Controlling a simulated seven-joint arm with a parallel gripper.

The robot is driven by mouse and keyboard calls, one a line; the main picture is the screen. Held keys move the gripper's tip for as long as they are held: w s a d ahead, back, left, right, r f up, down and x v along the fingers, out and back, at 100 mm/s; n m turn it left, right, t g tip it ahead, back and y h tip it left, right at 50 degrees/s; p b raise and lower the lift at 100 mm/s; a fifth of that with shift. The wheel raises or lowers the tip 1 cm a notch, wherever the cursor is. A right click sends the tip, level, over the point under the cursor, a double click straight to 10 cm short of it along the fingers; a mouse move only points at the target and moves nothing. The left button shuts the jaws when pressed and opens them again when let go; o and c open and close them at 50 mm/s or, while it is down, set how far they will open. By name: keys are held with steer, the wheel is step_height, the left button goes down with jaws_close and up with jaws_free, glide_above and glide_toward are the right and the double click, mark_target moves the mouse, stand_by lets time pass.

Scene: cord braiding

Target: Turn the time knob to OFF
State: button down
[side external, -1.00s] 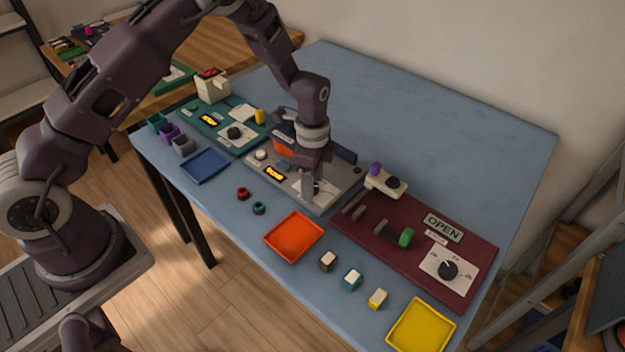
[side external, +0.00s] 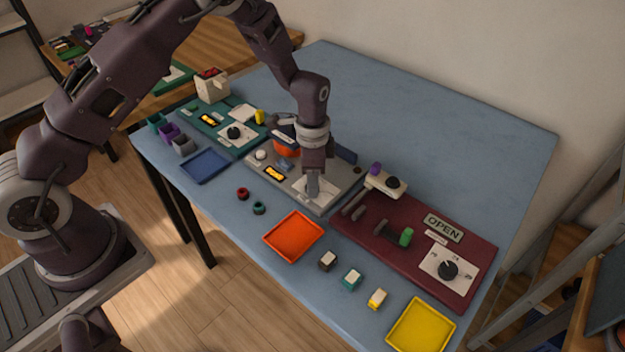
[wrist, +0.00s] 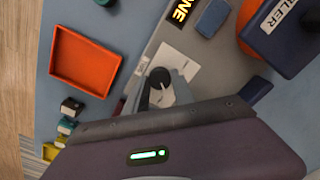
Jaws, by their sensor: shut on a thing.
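My gripper (side external: 313,186) points down over the grey middle panel (side external: 333,205) in the side view. In the wrist view my gripper (wrist: 162,92) is shut on a black round knob (wrist: 160,76), with its fingers either side of it. The knob sits on a white dial plate (wrist: 182,72), which also shows in the side view (side external: 328,192). The plate's printing is too small to read, so I cannot tell the knob's setting or whether it is the time knob. Two other black dial knobs show, on the green panel (side external: 234,132) and on the maroon panel (side external: 448,270).
An orange tray (side external: 294,237) lies in front. The maroon panel (side external: 370,232) with levers is to the right. The back of the blue table is clear.

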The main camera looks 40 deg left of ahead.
steer(key=n, duration=0.4)
steer(key=shift+n, duration=0.3)
steer(key=n, duration=0.4)
steer(key=shift+n, duration=0.3)
steer(key=n, duration=0.4)
steer(key=shift+n, duration=2.3)
steer(key=c, duration=1.1)
jaws_free()
steer(key=shift+o, duration=0.2)
steer(key=shift+r, duration=0.15)
